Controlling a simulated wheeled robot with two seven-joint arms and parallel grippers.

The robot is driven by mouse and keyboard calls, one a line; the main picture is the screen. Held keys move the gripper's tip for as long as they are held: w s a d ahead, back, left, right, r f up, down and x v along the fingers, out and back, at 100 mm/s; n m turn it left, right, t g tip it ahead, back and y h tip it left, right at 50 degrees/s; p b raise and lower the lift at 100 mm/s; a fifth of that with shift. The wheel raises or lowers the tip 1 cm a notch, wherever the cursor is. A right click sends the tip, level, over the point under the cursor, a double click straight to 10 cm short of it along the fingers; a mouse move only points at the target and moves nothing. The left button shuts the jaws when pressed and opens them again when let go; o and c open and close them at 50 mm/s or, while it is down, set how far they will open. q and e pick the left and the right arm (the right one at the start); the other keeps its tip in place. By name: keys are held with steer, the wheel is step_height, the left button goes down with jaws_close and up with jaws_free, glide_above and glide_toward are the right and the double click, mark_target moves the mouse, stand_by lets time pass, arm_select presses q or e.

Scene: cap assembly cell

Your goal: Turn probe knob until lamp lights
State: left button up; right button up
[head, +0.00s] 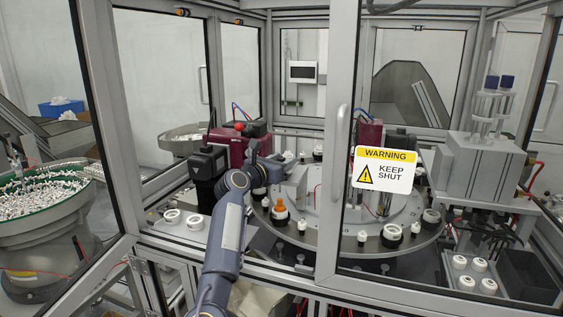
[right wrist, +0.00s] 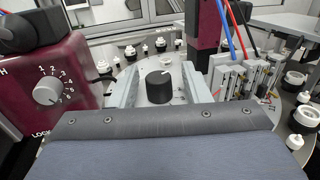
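My right gripper (head: 286,172) reaches through the open left doorway over the round turntable. In the right wrist view its two pale fingers (right wrist: 161,82) are apart, one on each side of a black round knob (right wrist: 160,90) with a white mark on top. Gaps show between the knob and both fingers. My left gripper is not in view.
A glass door with a warning sign (head: 384,170) stands right of my arm. The turntable (head: 335,243) carries several white and black parts and an orange-topped piece (head: 280,210). Red and blue tubes (right wrist: 229,30) hang close to the right finger. A feeder bowl (head: 45,205) stands at left.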

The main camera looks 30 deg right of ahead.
steer(key=shift+s+a+f, duration=0.1)
steer(key=shift+a+f, duration=0.05)
steer(key=shift+a, duration=0.15)
steer(key=b+v, duration=0.3)
steer(key=v, duration=0.4)
steer(key=shift+o, duration=0.3)
steer(key=shift+s+a, duration=0.1)
steer(key=shift+s, duration=0.05)
